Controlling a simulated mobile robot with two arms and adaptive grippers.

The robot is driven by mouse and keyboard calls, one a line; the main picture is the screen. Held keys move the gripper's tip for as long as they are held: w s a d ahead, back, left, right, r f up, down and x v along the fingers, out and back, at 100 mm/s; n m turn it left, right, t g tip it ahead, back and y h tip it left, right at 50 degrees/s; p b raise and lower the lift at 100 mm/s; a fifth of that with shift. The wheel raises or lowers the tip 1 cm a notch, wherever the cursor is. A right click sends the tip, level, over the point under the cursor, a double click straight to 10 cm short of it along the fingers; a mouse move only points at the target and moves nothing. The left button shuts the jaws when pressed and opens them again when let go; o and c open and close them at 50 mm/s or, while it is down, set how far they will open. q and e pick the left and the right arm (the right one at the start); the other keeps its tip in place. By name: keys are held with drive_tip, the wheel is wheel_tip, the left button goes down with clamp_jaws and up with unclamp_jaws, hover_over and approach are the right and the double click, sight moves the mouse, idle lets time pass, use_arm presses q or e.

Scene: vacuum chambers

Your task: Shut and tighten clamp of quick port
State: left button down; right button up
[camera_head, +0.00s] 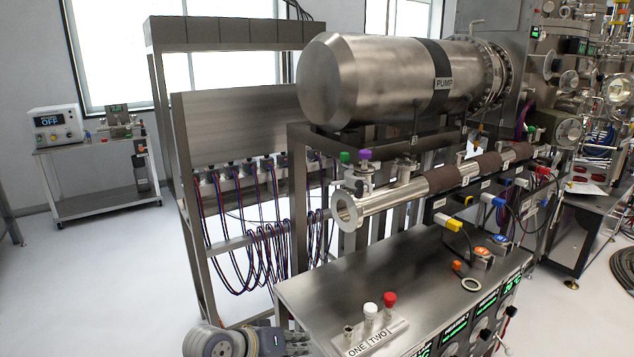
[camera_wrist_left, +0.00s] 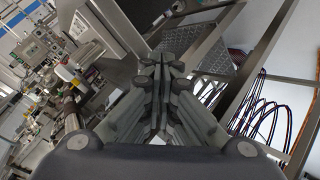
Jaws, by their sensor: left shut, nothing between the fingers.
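My left gripper (camera_head: 295,342) is low in the head view, in front of the steel cabinet's left end. In the left wrist view its fingers (camera_wrist_left: 163,62) are together, with nothing held between them. A steel pipe (camera_head: 385,196) ends in an open round flange (camera_head: 347,210) facing the front left, well above my gripper. A pale ring (camera_head: 471,284) lies on the cabinet top, with a small orange-tipped part (camera_head: 456,266) beside it. I cannot tell which fitting is the quick port or whether its clamp is open. My right gripper is not in view.
The steel cabinet top (camera_head: 350,280) holds a block labelled ONE and TWO (camera_head: 378,336), with white and red caps (camera_head: 390,299). A large pump (camera_head: 375,80) sits on the frame above. Cables (camera_head: 265,230) hang from a rack. Open floor (camera_head: 110,270) lies to the left.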

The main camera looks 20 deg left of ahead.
sight(348, 182)
use_arm(q)
drive_tip(key=w+a+r+n+t+h, duration=0.1)
drive_tip(key=w+a+r+n+t, duration=0.2)
drive_tip(key=r, duration=0.7)
drive_tip(key=w+a+r+n+t+h, duration=0.1)
drive_tip(key=w+a+r+t+h, duration=0.3)
drive_tip(key=r, duration=0.7)
drive_tip(key=w+a+r+n+y, duration=0.1)
drive_tip(key=w+a+r+n, duration=0.15)
drive_tip(key=w+r, duration=0.55)
drive_tip(key=w+d+r+p, duration=0.3)
drive_tip(key=w+d, duration=0.2)
drive_tip(key=w, duration=0.1)
drive_tip(key=s+d+p, duration=0.1)
drive_tip(key=s+d+f+p, duration=0.1)
drive_tip(key=shift+s+d+f, duration=0.1)
drive_tip(key=shift+s+d, duration=0.15)
drive_tip(key=shift+s, duration=0.1)
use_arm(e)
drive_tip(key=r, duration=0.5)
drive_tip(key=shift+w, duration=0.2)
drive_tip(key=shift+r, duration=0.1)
